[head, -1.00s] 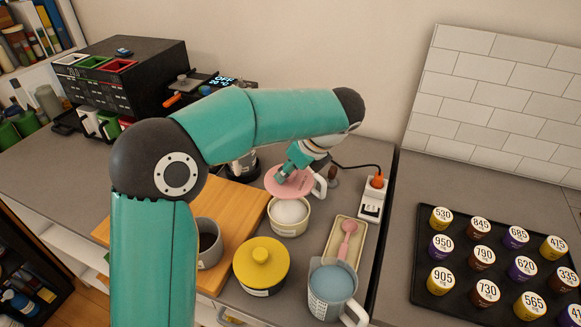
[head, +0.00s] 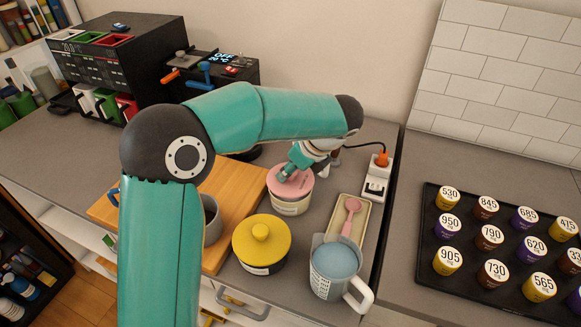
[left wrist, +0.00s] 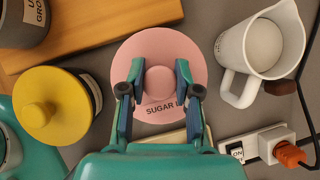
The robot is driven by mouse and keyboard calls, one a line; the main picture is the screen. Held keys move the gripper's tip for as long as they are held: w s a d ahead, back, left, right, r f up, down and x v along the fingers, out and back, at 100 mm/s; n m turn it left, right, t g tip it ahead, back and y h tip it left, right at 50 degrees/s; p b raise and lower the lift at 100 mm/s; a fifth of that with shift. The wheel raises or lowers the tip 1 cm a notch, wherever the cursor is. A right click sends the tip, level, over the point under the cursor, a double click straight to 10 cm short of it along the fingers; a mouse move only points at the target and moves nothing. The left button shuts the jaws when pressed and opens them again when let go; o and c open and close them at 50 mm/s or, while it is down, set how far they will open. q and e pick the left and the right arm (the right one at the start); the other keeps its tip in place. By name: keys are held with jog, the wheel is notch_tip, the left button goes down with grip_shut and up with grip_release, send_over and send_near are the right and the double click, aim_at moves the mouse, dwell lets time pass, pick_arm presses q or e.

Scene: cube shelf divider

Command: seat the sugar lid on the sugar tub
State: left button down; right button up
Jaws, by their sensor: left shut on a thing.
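The pink sugar lid (head: 302,187) sits on top of the pale sugar tub (head: 291,207) in the head view and looks about level. Whether its rim is fully down all round cannot be told. My left gripper (head: 286,172) is above the lid, shut on its knob. In the left wrist view the two fingers (left wrist: 160,92) stand on either side of the round pink knob (left wrist: 158,78). The lid (left wrist: 136,62) hides the tub there, and its lettering is partly covered. My right gripper is not in view.
A yellow-lidded pot (head: 262,240), a blue-filled measuring jug (head: 335,265) and a tray with a pink spoon (head: 350,213) stand nearby. A white jug (left wrist: 262,45) stands close right of the lid. A power strip (head: 376,180) and wooden board (head: 235,240) flank the tub.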

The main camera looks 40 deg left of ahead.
pick_arm(q)
jog(key=shift+f+b, duration=0.6)
jog(key=shift+f, duration=0.45)
dwell(0.6)
jog(key=c, duration=1.2)
grip_release()
jog(key=shift+o, duration=0.4)
jog(key=o, duration=0.5)
jog(key=shift+r, duration=0.1)
jog(key=p+v, duration=0.6)
jog(key=v, duration=0.1)
jog(key=shift+d+r+p, duration=0.15)
jog(key=shift+r+p, duration=0.1)
jog(key=shift+p, duration=0.1)
jog(key=shift+d+r, duration=0.15)
